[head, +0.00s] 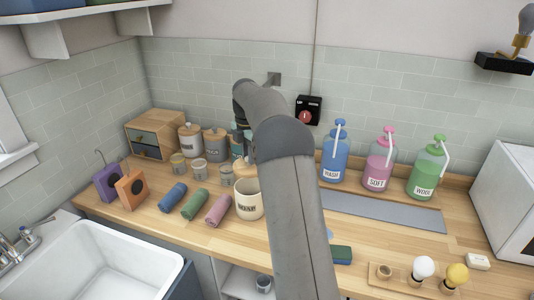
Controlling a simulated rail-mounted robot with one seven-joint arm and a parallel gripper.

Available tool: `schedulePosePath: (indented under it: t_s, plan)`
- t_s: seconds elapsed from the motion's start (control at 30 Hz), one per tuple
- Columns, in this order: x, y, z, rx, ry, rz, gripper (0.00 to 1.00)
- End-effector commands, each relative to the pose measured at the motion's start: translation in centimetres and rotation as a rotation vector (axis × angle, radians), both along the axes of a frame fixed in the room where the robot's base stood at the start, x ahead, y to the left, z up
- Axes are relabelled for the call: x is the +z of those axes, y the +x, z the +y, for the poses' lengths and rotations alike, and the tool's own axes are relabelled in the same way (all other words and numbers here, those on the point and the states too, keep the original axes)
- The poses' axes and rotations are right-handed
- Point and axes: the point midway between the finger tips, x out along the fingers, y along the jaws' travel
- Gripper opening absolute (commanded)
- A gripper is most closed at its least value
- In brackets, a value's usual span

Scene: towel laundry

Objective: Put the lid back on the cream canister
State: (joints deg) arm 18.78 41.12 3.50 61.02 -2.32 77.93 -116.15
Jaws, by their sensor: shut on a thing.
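White (190,139), grey (214,147) and teal (237,145) canisters stand behind, with small jars (198,171) before them. Rolled towels (195,203) lie left of the cream canister. Pump bottles (378,170) stand right of my arm. A sink (105,265) is front left.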

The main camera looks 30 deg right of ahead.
Motion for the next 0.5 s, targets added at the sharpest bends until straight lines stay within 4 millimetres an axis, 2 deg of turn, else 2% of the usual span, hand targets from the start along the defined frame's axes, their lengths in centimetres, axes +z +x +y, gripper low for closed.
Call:
schedulePosePath:
  t_s: [0.27,0.5]
  plan:
    - [-1.9,-0.1,-0.1,-0.002,-0.001,0.0,0.0]
    - [-4.5,-0.1,-0.1,-0.003,-0.001,0.0,0.0]
